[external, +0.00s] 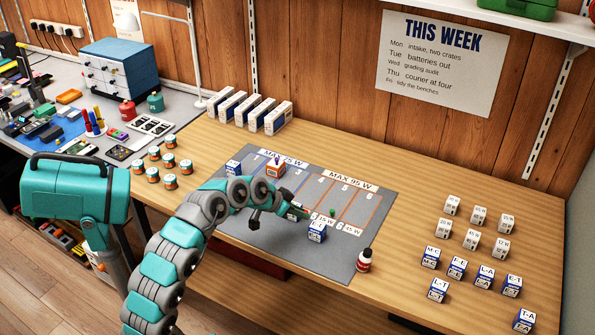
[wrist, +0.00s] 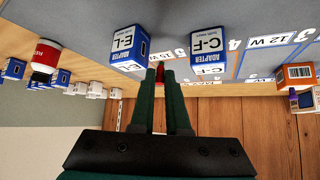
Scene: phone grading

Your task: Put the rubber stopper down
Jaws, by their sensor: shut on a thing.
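My gripper (wrist: 159,76) points away over the grey mat, its two dark green fingers close together. A small red thing, which I take for the rubber stopper (wrist: 160,74), shows between the fingertips; most of it is hidden. In the external view my arm reaches over the middle of the mat (external: 262,240), and I cannot make out the stopper there. The wrist view is upside down. Adapter box E-L (wrist: 128,46) and adapter box C-F (wrist: 208,48) stand on either side of the fingers. I cannot tell whether the stopper touches the mat.
A red bottle (external: 365,260) stands at the mat's right corner. An orange-and-white box (external: 275,170) is at the mat's far left. Several small boxes (external: 471,240) stand on the right. Bare wood lies between.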

